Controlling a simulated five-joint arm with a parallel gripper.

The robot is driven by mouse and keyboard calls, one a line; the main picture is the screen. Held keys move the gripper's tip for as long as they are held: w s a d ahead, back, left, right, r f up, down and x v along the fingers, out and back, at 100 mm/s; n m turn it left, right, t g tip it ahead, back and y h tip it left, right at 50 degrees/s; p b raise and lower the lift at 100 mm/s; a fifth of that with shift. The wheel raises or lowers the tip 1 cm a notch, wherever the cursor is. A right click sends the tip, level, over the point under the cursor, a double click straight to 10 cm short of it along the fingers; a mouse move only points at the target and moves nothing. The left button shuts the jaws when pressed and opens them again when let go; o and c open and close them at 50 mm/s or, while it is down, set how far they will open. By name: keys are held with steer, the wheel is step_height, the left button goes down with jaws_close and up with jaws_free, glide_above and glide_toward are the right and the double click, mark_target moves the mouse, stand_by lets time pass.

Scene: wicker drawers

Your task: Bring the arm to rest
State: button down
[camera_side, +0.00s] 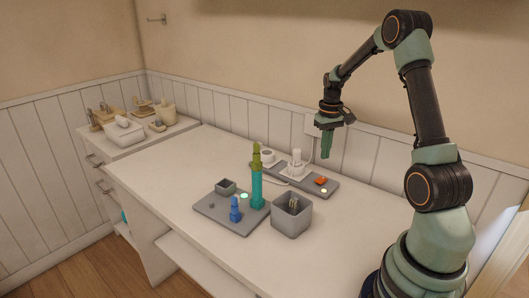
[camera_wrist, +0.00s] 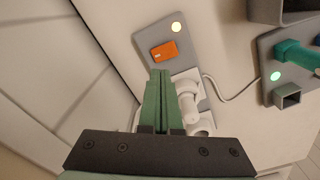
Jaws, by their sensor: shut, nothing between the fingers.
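My gripper (camera_side: 327,142) hangs in the air above the back right of the white table, fingers pointing down. In the wrist view my gripper (camera_wrist: 158,78) has its green fingers together with nothing between them. Below it, apart from the fingers, are a grey board with an orange block (camera_side: 320,181) and a white device (camera_side: 296,163). The orange block also shows in the wrist view (camera_wrist: 164,51).
A grey tray (camera_side: 215,212) holds a tall teal and olive piece (camera_side: 257,185), a blue piece (camera_side: 235,209) and a small grey box (camera_side: 226,187). A grey open bin (camera_side: 291,217) stands beside it. The table's left part (camera_side: 180,160) is clear.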

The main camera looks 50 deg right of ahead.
steer(key=w+a+r+n+t+h, duration=0.1)
steer(key=a+r+n, duration=0.1)
steer(key=a+r, duration=0.5)
steer(key=a+r+n+t, duration=0.15)
steer(key=a+r, duration=0.25)
steer(key=a, duration=0.5)
steer(key=s+a+r+n+t, duration=0.1)
steer(key=s+a, duration=0.2)
steer(key=a, duration=0.3)
steer(key=s+a+r+n+t+y, duration=0.1)
steer(key=s+a+r+t, duration=0.1)
steer(key=s+a, duration=0.2)
steer(key=a, duration=0.3)
steer(key=shift+a+r, duration=0.25)
steer(key=shift+r, duration=0.05)
steer(key=shift+n, duration=0.25)
